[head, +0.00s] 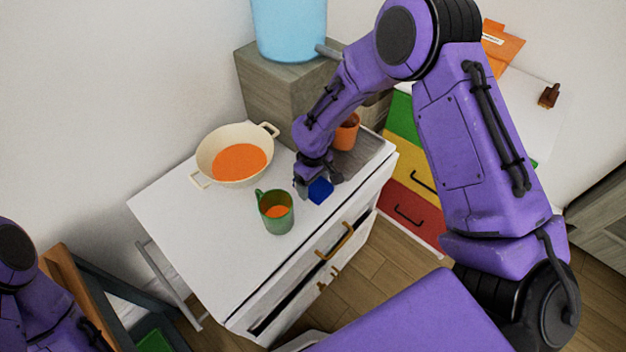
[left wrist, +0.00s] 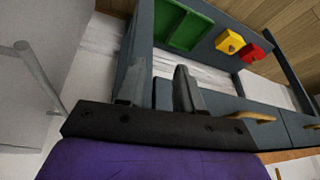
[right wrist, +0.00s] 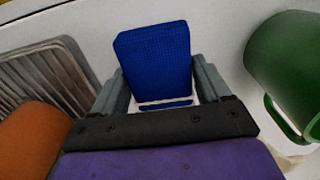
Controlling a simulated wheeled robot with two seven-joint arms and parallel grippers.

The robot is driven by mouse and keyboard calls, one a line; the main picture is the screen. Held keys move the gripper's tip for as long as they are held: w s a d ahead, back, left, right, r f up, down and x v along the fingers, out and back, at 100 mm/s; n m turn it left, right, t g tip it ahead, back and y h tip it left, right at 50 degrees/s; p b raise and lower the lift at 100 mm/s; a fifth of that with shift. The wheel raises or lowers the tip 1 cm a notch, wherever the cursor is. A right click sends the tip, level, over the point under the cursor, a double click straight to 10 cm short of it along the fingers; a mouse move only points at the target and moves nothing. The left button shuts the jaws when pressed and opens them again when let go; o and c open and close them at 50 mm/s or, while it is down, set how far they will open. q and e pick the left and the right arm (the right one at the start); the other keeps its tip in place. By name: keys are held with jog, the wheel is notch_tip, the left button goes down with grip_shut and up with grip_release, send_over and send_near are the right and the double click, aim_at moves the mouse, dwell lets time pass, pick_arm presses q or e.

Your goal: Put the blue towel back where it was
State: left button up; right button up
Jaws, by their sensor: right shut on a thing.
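The blue towel (head: 320,190) is a small folded block between the fingers of my right gripper (head: 319,183), near the right part of the white cabinet top (head: 215,225). In the right wrist view the towel (right wrist: 153,55) sits between both fingers (right wrist: 160,85), and the gripper is shut on it. I cannot tell whether the towel touches the top. My left gripper (left wrist: 160,85) is open and empty; in its wrist view it is over a dark grey frame (left wrist: 225,100), away from the towel.
A green mug (head: 277,218) stands just left of the towel, and a cream pot (head: 205,155) with orange contents is farther left. An orange cup (head: 346,133) stands by a grey ribbed rack (right wrist: 45,75) to the right. The front left of the top is clear.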

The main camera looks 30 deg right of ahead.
jog(key=shift+f, duration=0.1)
jog(key=o, duration=0.9)
notch_tip(320, 180, up, 12)
jog(key=b, duration=0.1)
